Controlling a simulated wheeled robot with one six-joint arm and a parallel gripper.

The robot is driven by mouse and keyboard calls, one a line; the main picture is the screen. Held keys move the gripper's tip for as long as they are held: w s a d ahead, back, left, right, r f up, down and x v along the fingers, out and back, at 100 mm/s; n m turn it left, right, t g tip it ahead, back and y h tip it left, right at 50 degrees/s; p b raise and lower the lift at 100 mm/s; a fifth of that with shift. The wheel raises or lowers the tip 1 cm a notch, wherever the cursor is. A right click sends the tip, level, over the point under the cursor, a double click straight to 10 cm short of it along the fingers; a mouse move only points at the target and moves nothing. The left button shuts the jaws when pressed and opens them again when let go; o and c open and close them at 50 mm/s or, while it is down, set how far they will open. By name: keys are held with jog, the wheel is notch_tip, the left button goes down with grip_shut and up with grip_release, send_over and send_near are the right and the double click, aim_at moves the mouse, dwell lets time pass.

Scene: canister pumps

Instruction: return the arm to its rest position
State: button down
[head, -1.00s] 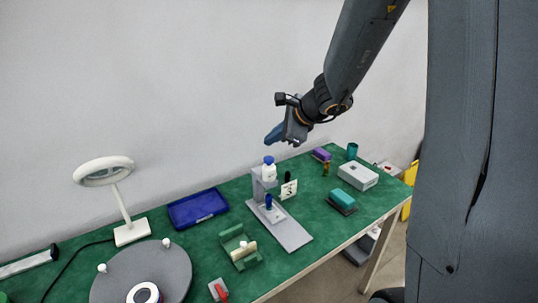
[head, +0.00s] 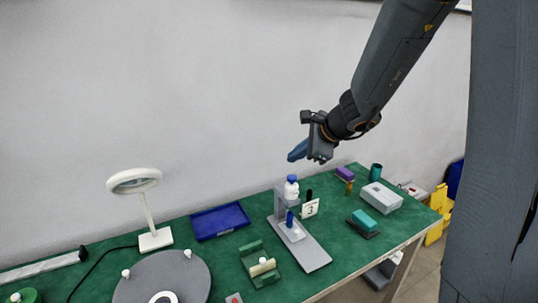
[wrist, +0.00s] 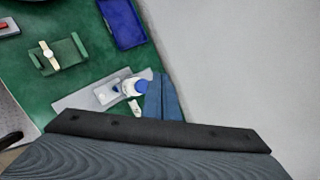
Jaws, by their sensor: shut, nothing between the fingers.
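My gripper (head: 299,153) is in the air above the green table, near the wall, with its blue fingers pointing left and down in the head view. It is shut and empty. In the wrist view the blue fingers (wrist: 163,97) show closed together, beside the white bottle with a blue cap (wrist: 134,86) as seen from above.
On the table (head: 340,267) are a magnifier lamp (head: 147,205), a blue tray (head: 220,221), a grey turntable (head: 185,270), a green cradle (head: 260,265), a teal block (head: 364,221) and a grey box (head: 381,197). The space around the raised arm is free, with the wall behind.

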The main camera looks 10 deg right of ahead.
jog(key=s+f+n+g+h+b, duration=0.2)
jog(key=s+f+n, duration=0.4)
jog(key=s+n, duration=0.4)
jog(key=s+f+n+g+h+b, duration=0.2)
jog(key=s+f+n+g, duration=0.2)
jog(key=s+n, duration=0.6)
jog(key=s+f, duration=0.2)
jog(key=s, duration=0.1)
jog(key=shift+a+f+h, duration=0.15)
jog(key=shift+f+h, duration=0.1)
jog(key=shift+h, duration=0.05)
